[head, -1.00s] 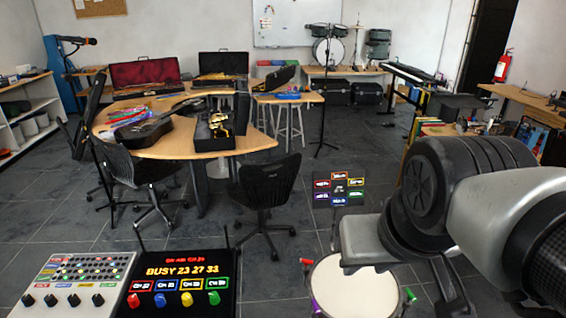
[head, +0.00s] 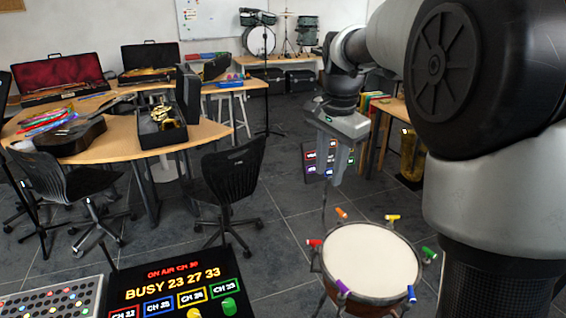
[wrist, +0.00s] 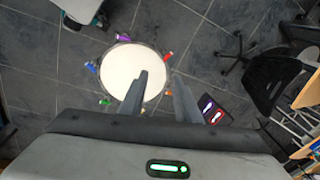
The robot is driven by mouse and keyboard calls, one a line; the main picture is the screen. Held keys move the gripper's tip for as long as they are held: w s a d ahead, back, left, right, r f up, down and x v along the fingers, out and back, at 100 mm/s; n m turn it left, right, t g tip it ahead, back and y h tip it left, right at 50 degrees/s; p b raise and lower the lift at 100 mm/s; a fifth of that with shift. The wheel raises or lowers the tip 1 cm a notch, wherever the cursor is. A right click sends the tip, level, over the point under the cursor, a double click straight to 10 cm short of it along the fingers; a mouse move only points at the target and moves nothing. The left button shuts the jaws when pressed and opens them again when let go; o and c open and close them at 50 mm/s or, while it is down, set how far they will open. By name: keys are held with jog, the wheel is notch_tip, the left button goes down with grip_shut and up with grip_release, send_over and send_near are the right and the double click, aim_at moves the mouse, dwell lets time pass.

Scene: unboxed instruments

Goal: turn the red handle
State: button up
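A round drum with a pale top (head: 371,258) stands low on the floor in the head view, with several coloured handles around its rim. The red handle (head: 314,243) is on its left side. In the wrist view the red handle (wrist: 168,55) is at the drum's upper right edge, just beyond my fingertips. My gripper (head: 336,172) is above and behind the drum in the head view, fingers pointing down. In the wrist view its two fingers (wrist: 160,76) are apart with nothing between them, partly covering the drum's lower right rim.
Orange (head: 341,213), yellow (head: 392,217), green (head: 428,253), blue (head: 411,294) and purple (head: 343,287) handles share the rim. A panel with lit labels (head: 312,160) stands behind my gripper. A black chair (head: 230,180) and a display box (head: 180,285) are to the left.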

aim_at(314, 241)
jog(key=w+f+m+g+b, duration=0.1)
jog(key=w+f+m+b, duration=0.1)
jog(key=w+f, duration=0.45)
jog(key=w+f+m+g+b, duration=0.1)
jog(key=w+f+m+b, duration=0.15)
jog(key=f, duration=0.65)
notch_tip(314, 241, down, 17)
jog(key=b, duration=0.3)
jog(key=shift+w+r+b, duration=0.15)
jog(key=shift+b, duration=0.25)
